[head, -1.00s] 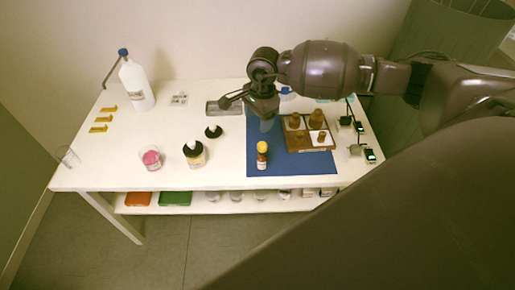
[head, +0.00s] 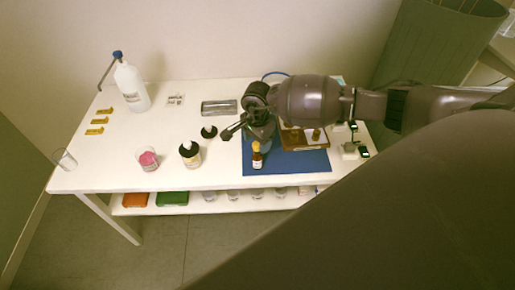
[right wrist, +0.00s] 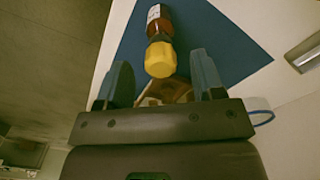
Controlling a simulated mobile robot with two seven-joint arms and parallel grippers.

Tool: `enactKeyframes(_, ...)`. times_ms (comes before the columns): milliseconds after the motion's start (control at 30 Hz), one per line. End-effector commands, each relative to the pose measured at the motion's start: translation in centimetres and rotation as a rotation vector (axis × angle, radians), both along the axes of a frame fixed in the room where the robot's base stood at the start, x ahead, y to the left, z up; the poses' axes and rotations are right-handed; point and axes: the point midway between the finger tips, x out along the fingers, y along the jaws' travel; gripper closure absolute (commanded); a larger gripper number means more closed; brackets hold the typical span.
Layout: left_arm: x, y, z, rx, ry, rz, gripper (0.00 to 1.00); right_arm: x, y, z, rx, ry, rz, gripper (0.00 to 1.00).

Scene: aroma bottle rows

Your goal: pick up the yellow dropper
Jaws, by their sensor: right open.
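The yellow dropper (head: 257,158) is the yellow top on a small brown bottle (head: 257,167) that stands upright on the blue mat (head: 305,165), near its front left edge. In the right wrist view the yellow top (right wrist: 160,60) shows between and beyond the finger tips, with the brown bottle (right wrist: 158,22) behind it. My right gripper (head: 247,138) is open and empty, close to the yellow top in the head view. Its two blue-grey fingers show in the right wrist view (right wrist: 163,75). I cannot tell whether they touch the top. My left gripper is not in view.
A tray (head: 305,147) with brown bottles lies on the mat, partly behind my right arm. A metal tray (head: 219,107) lies behind.

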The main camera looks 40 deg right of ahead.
Motion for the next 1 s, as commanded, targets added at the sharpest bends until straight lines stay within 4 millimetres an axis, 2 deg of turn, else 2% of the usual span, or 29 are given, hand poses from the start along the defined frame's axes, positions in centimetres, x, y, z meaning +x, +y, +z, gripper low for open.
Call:
enactKeyframes(167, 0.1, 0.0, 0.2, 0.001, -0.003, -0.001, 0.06, 0.0, 0.0, -1.8, 0.000, 0.000, -0.001, 0.38)
enactKeyframes(433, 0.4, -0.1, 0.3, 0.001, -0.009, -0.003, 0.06, 0.1, 0.0, -2.0, 0.000, -0.001, 0.000, 0.38)
enactKeyframes(667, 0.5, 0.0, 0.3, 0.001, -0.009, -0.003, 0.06, 0.1, 0.0, -2.0, 0.000, -0.001, 0.000, 0.72)
enactKeyframes(700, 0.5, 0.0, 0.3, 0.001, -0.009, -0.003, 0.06, 0.1, 0.0, -2.0, 0.000, -0.001, 0.000, 0.74)
enactKeyframes(1000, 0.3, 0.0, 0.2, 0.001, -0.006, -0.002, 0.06, 0.1, 0.0, -1.9, 0.000, -0.002, 0.000, 0.74)
